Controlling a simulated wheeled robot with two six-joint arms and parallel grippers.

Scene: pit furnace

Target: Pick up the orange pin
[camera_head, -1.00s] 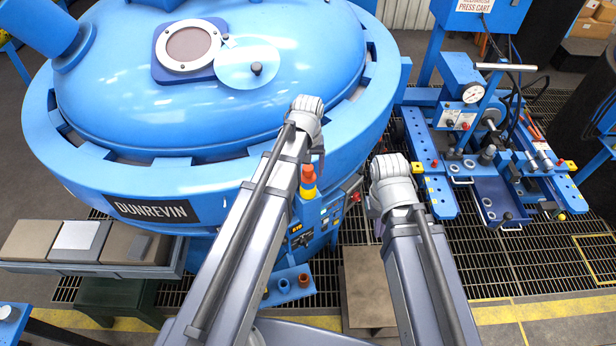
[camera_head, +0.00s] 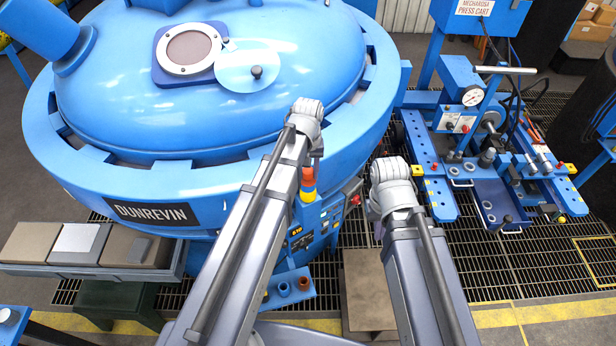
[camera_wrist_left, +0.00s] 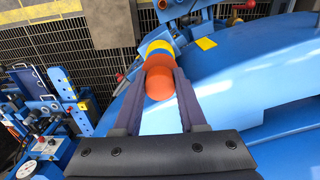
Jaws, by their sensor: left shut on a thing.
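The orange pin (camera_wrist_left: 158,80) is a short round orange piece in the left wrist view, with a yellow band and blue metal beyond it. In the head view the orange pin (camera_head: 308,179) shows just below the left arm's wrist, above a yellow band, at the front of the blue furnace. My left gripper (camera_wrist_left: 158,88) has its two dark fingers on either side of the pin, shut on it. In the head view the wrist mostly hides these fingers.
The large blue furnace (camera_head: 110,175) fills the left and middle. Its blue control box (camera_head: 322,232) stands beside the pin. A small bracket (camera_head: 290,297) with two round cups sits below. The blue press cart (camera_head: 480,185) is at the right. Grated floor (camera_head: 450,262) lies between.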

